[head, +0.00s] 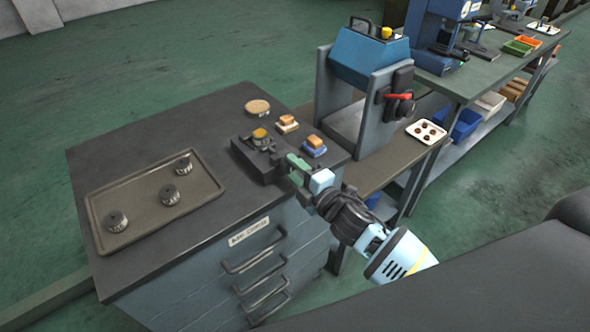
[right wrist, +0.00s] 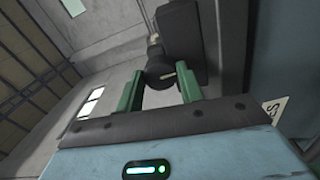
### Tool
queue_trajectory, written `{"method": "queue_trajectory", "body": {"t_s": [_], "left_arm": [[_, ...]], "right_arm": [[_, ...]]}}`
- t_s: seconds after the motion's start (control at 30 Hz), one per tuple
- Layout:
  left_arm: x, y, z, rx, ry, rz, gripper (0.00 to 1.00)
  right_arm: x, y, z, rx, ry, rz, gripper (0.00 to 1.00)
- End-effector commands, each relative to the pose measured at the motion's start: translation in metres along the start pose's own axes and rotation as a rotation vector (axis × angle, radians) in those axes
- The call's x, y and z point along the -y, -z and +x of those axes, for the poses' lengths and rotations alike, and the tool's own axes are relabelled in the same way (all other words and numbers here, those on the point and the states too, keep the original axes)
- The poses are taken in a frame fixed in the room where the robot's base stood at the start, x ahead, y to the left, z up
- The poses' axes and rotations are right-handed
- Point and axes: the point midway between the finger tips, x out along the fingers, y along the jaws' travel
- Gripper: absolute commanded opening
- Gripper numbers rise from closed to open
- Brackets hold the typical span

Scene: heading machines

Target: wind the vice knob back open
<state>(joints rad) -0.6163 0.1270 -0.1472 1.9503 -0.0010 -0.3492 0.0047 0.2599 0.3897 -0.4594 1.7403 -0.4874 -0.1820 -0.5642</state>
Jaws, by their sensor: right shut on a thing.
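The dark vice (head: 247,160) sits on the cabinet top near its right edge, with a small part with a yellow top (head: 260,134) in or on it. My right gripper (head: 295,168) reaches in from the right at the vice's near right end. In the right wrist view, its two green fingers (right wrist: 160,82) stand on either side of the dark round vice knob (right wrist: 158,66), shut on it. A pale mark or pin shows on the knob. In the head view the fingers hide the knob. My left gripper is not in view.
A tray (head: 140,188) with several knurled metal parts lies left on the cabinet top (head: 120,146). Two small blocks on pads (head: 314,150) and a round tan disc (head: 257,106) lie near the vice. A blue-topped machine (head: 365,55) stands behind right.

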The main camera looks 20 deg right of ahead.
Motion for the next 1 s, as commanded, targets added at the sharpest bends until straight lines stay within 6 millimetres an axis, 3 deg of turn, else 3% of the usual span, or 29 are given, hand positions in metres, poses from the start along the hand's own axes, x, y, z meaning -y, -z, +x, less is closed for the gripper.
{"method": "queue_trajectory", "body": {"t_s": [0.03, 0.2, 0.57, 1.0], "left_arm": [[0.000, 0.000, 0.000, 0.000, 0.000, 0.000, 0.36], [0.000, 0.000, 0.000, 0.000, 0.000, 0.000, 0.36], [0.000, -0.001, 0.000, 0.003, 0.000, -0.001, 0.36], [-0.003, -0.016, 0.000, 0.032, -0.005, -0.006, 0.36]], "right_arm": [[0.001, -0.001, 0.000, 0.001, 0.001, 0.000, 0.38], [0.000, -0.001, 0.000, 0.001, 0.001, 0.001, 0.59], [0.001, -0.001, -0.005, 0.001, 0.001, 0.001, 0.59], [0.004, -0.001, -0.065, 0.002, 0.006, 0.002, 0.59]]}}
